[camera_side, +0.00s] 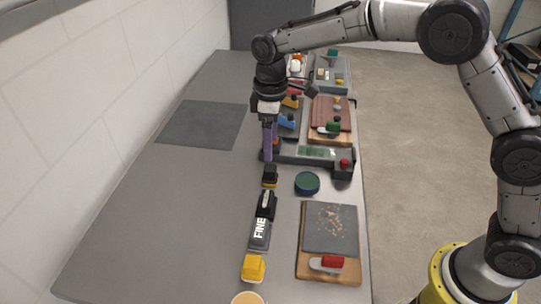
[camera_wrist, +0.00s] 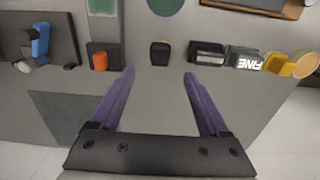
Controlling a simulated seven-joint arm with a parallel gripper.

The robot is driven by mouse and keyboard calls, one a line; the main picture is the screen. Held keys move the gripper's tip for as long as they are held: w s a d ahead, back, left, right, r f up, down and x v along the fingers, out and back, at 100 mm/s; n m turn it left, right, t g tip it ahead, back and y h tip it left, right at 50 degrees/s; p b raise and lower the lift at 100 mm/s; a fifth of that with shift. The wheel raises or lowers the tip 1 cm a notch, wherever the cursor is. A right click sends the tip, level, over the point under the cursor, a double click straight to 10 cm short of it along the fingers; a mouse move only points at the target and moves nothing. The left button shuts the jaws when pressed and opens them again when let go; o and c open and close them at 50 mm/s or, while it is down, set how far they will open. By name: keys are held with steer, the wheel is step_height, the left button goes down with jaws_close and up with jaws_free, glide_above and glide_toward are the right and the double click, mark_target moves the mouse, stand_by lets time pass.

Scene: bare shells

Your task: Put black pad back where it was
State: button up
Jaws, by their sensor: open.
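A small black pad with a yellowish lower edge (camera_side: 270,175) lies on the grey bench just in front of my gripper in the side view. In the wrist view the black pad (camera_wrist: 160,52) sits centred just beyond my fingertips. My gripper (camera_side: 268,157) points down with purple fingers. In the wrist view my gripper (camera_wrist: 159,73) is open, with nothing between its fingers. A second black-topped block (camera_side: 266,204) lies beside a grey block marked FINE (camera_side: 260,234); the two also show in the wrist view (camera_wrist: 207,53). I cannot tell for certain which black piece the task names.
A yellow block (camera_side: 253,268) and a tan round thing (camera_side: 247,298) continue the row. A green disc (camera_side: 307,183) and a board with a grey sheet (camera_side: 343,279) lie to the right. An orange-topped piece (camera_wrist: 100,60) is left of the fingers.

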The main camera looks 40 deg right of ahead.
steer(key=shift+r, duration=0.95)
steer(key=s+d+r+m+t, duration=0.35)
steer(key=s+d+r, duration=0.55)
steer(key=s+r, duration=0.3)
steer(key=s+d+f+m+t, duration=0.1)
steer(key=s+d+f+m, duration=0.1)
steer(key=s, duration=0.7)
steer(key=s+d+f+m+t, duration=0.1)
steer(key=s+d+f+m, duration=0.1)
steer(key=s, duration=0.8)
steer(key=shift+d+m, duration=0.75)
steer(key=shift+d, duration=0.5)
